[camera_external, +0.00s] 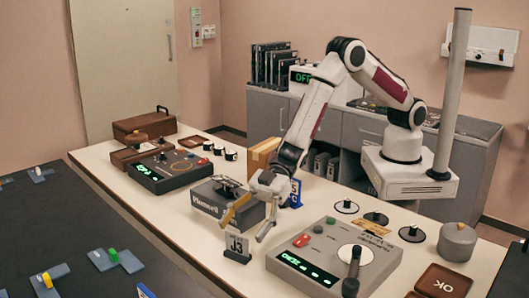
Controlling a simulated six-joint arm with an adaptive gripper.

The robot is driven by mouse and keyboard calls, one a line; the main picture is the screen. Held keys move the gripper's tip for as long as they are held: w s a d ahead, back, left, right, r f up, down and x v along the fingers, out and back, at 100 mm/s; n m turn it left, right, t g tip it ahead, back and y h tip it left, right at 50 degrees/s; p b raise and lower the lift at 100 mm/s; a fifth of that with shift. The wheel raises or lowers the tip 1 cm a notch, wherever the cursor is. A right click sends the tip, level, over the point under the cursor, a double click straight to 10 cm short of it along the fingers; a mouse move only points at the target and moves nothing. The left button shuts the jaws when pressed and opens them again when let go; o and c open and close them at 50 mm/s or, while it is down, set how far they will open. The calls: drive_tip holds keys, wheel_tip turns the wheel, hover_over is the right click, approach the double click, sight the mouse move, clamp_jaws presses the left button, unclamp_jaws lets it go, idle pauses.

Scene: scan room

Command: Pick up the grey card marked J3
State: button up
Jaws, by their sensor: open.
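The grey card marked J3 (237,243) stands upright on a small dark base near the front edge of the cream table. My gripper (245,230) hangs over the card's top edge, pointing down. Its fingers are spread apart, one to the upper left of the card and one to its right in the picture. The card is not held, and its front face is in plain view. I cannot tell from this one view how far apart the fingers and card are in depth.
A dark box (226,203) sits just behind my gripper. A blue card (295,193) stands behind it to the right. A grey control panel (334,262) with a lever is close on the right. A dark console (171,170) is further left. Bare table (170,215) lies left of the card.

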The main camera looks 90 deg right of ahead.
sight(237, 237)
drive_tip(key=shift+x, duration=1.9)
drive_tip(key=shift+s, duration=0.15)
drive_tip(key=c, duration=1.2)
